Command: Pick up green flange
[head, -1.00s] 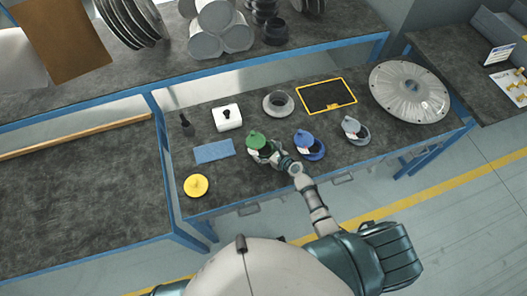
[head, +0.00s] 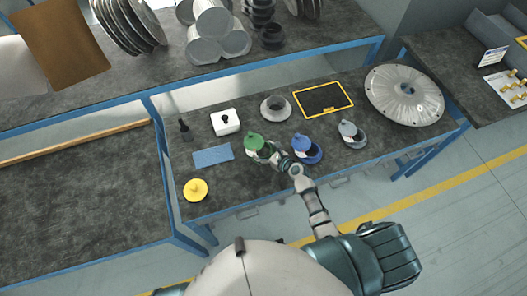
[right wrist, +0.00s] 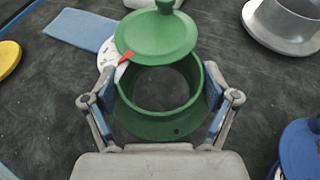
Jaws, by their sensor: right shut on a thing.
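The green flange (right wrist: 160,122) is a round open ring with a wide base and a raised green lid with a knob at its far side. In the right wrist view it stands between the two fingers of my right gripper (right wrist: 160,110), which are shut on its sides. In the head view the green flange (head: 254,142) is near the middle of the bench, with my right gripper (head: 268,153) at it. I cannot tell whether its base is clear of the bench top. My left gripper is not in view.
A blue flange (head: 303,146) and a grey one (head: 350,133) stand to the right. A yellow disc (head: 195,189), a blue pad (head: 213,156) and a white box (head: 225,122) are left. A grey ring (head: 275,108), a yellow-framed tray (head: 323,100) and a large metal disc (head: 404,95) lie farther back.

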